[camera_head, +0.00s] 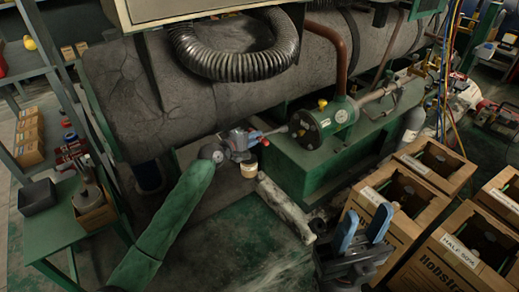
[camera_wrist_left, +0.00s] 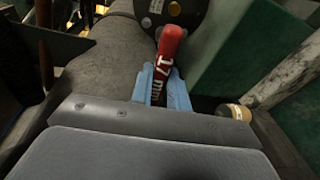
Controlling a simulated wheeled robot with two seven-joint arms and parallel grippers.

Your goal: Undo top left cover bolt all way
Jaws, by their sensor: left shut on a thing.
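The dark round cover (camera_head: 303,129) closes the near end of a green cylinder (camera_head: 338,114). Bolt heads show on the cover's rim in the left wrist view, one of them near the top edge (camera_wrist_left: 174,9). My left gripper (camera_head: 256,137) is just left of the cover, its blue fingers shut on a red and black tool handle marked 17 mm (camera_wrist_left: 168,62). The tool points towards the cover; whether its tip sits on a bolt cannot be told. My right gripper (camera_head: 365,224) is open and empty, low in front of the boxes.
A large grey tank (camera_head: 140,85) with a ribbed hose (camera_head: 240,62) lies above and behind. A green base block (camera_head: 300,165) stands under the cylinder. Open cardboard boxes (camera_head: 400,205) fill the right. A green bench (camera_head: 62,225) is at left.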

